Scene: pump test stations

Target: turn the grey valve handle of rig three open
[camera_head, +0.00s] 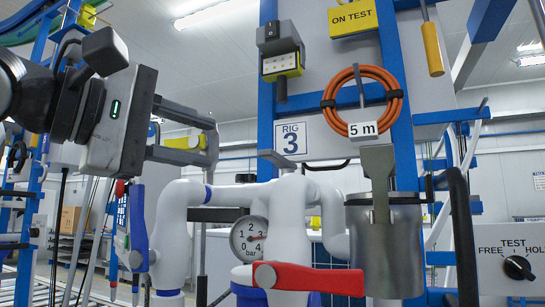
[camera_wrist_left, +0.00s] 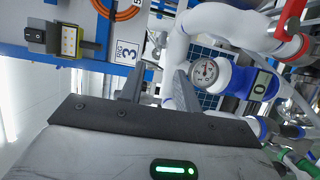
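Rig three carries the sign "RIG 3" (camera_head: 291,140), which also shows in the left wrist view (camera_wrist_left: 127,52). Below it are white pipes (camera_head: 290,205) and a round pressure gauge (camera_head: 250,239), also in the left wrist view (camera_wrist_left: 204,72). A red lever (camera_head: 315,280) sits low in front of the pipes. My left gripper (camera_head: 208,142) is open and empty, up and left of the sign and pipes. Its two fingers stand apart in the left wrist view (camera_wrist_left: 158,88). My right gripper is not in view.
A metal can (camera_head: 385,255) with a grey flat tool hangs close at right, beside a black curved bar (camera_head: 462,230). An orange hose coil (camera_head: 362,100) and a yellow lamp (camera_head: 282,64) are mounted above. A blue lever (camera_head: 138,225) stands at left.

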